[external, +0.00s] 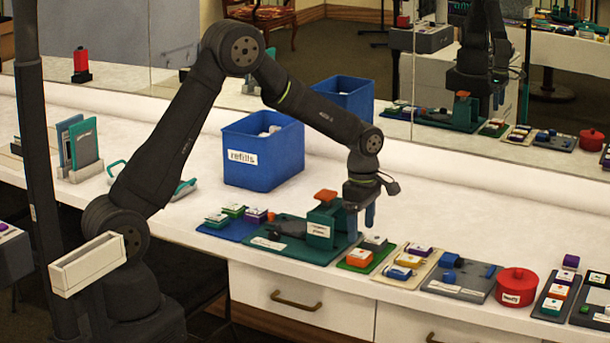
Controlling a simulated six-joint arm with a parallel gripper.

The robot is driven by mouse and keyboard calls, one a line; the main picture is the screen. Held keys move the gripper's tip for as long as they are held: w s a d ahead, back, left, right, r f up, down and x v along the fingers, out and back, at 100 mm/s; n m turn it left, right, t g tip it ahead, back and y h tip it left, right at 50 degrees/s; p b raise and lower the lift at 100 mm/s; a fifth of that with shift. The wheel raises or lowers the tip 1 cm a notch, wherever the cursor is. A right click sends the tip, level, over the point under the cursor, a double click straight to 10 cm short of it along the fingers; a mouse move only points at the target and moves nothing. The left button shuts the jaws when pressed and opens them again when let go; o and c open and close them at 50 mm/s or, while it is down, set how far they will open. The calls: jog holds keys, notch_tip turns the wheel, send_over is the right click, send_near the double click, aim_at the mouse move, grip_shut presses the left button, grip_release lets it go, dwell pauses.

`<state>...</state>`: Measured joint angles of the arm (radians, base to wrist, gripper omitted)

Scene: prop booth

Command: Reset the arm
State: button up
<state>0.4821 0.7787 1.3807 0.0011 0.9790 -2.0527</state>
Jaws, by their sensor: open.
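My gripper (361,217) points down with its blue fingers just right of a green press-like stand (325,219) with an orange top. The fingers are apart and nothing shows between them. The stand sits on a dark green board (285,248) near the front of the white counter. My arm reaches from the left over the counter, bent at a high elbow. From this angle I cannot tell whether the fingers touch anything.
A blue bin (262,160) labelled "refills" stands behind. Several boards with small coloured blocks line the front edge, including a green board (353,263). A red pot (516,286) stands at the right. A mirror (330,60) backs the counter. Counter space (460,210) behind the boards is clear.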

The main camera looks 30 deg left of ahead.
aim_at(360, 254)
notch_tip(360, 254, up, 11)
notch_tip(360, 254, down, 18)
jog(key=r, duration=0.7)
jog(key=shift+w+a+r, duration=0.1)
jog(key=shift+w+a, duration=0.1)
jog(key=w+a+r+m, duration=0.3)
jog(key=a+r+m, duration=0.1)
jog(key=r, duration=0.2)
jog(key=w+a+r+m, duration=0.1)
jog(key=a+m, duration=0.9)
jog(key=a, duration=0.2)
jog(key=shift+w+a+r, duration=0.3)
jog(key=shift+w+a, duration=0.05)
jog(key=shift+w, duration=0.05)
jog(key=shift+d, duration=0.15)
jog(key=d+n, duration=0.7)
jog(key=d, duration=0.3)
jog(key=shift+s+f, duration=0.2)
jog(key=shift+s, duration=0.1)
